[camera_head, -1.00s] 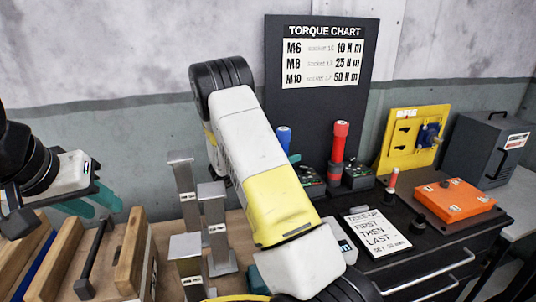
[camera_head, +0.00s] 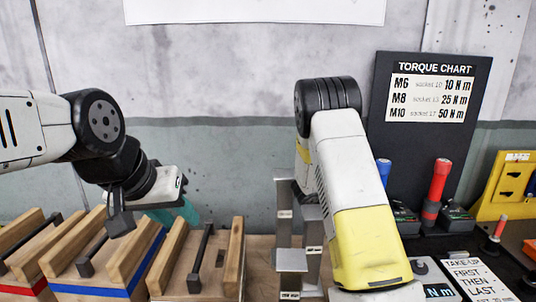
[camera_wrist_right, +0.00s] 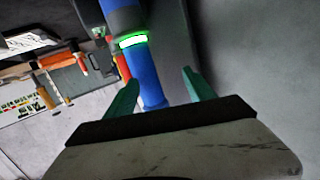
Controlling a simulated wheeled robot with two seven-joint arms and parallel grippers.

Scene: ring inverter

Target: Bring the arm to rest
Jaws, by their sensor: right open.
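My right arm (camera_head: 352,190) stretches forward in the head view, and its gripper is hidden there. In the right wrist view the right gripper (camera_wrist_right: 160,95) is open, its teal fingers apart. A blue tool (camera_wrist_right: 151,90) with a lit green ring shows between or just beyond the fingers; I cannot tell its depth. A gap shows between it and the right-hand finger. Its blue top (camera_head: 384,170) also shows beside my right arm in the head view. My left gripper (camera_head: 178,213) hangs above the wooden crates at the left, its teal fingers seen side-on, with nothing visible in them.
Wooden crates with black handles (camera_head: 200,255) fill the lower left. Grey metal posts (camera_head: 291,262) stand close beside my right arm. A red tool (camera_head: 438,190), a torque chart board (camera_head: 428,140), a white note card (camera_head: 478,280) and a yellow panel (camera_head: 508,190) are at the right.

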